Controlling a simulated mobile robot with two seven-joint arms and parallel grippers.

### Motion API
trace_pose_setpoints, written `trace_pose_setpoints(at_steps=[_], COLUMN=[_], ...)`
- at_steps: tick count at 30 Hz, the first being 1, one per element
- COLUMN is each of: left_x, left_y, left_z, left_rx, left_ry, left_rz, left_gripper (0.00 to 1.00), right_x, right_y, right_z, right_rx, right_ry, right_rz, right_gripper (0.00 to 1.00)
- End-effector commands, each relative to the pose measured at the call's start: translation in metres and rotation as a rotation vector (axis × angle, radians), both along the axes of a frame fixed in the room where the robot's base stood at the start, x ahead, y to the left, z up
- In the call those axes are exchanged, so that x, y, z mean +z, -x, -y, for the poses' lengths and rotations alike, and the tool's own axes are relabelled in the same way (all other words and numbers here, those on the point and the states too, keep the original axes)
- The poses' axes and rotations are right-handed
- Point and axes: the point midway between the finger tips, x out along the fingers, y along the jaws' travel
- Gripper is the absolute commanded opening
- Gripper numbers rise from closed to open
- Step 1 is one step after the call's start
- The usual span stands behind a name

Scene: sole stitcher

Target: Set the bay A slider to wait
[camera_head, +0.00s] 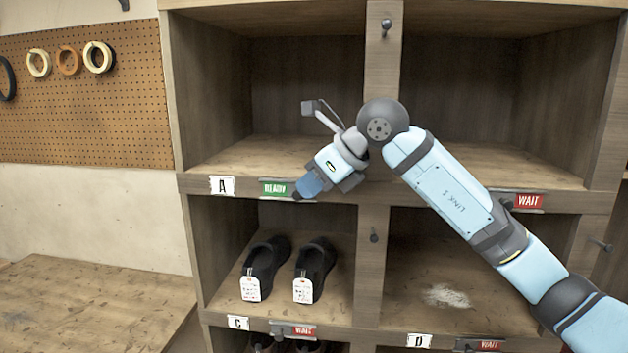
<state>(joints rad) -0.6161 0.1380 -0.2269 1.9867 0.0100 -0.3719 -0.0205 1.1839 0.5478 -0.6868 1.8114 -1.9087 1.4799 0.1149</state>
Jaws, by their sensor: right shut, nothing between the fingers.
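The bay A label (222,185) is a white card with a black A on the front edge of the shelf. Just right of it the bay A slider (273,188) shows a green READY face. My right gripper (298,196) is shut and empty. Its blue fingertips point down-left at the right end of the slider, and I cannot tell if they touch it. The gripper and wrist hide the shelf edge just right of the slider. My left gripper is not in view.
Other sliders show red WAIT: one at right (528,201), one by label C (237,323), one by label D (419,340). A pair of black tagged shoes (265,268) stands in the lower left cubby. Small knobs (375,236) stick out from the posts. The upper cubbies look empty.

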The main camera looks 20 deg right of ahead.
Motion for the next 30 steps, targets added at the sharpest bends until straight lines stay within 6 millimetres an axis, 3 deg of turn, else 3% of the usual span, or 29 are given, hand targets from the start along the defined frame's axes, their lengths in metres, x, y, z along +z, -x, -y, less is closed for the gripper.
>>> trace_pose_setpoints(at_steps=[5,10,15,26,30], left_x=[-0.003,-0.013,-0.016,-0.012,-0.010], left_y=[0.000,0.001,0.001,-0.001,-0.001], left_z=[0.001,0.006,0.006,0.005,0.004], left_rx=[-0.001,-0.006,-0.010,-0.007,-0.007], left_ry=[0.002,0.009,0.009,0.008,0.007], left_rz=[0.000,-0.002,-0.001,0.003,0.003], left_gripper=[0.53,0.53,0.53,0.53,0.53], right_x=[0.000,-0.002,0.000,0.001,0.011], right_y=[-0.003,-0.015,-0.022,-0.022,-0.023], right_z=[-0.007,-0.037,-0.051,-0.051,-0.042], right_rx=[0.001,0.002,0.000,-0.001,-0.001], right_ry=[0.000,0.000,0.000,0.000,0.000], right_rz=[0.001,0.001,0.000,-0.001,0.002], right_gripper=[0.00,0.00,0.00,0.00,0.00])
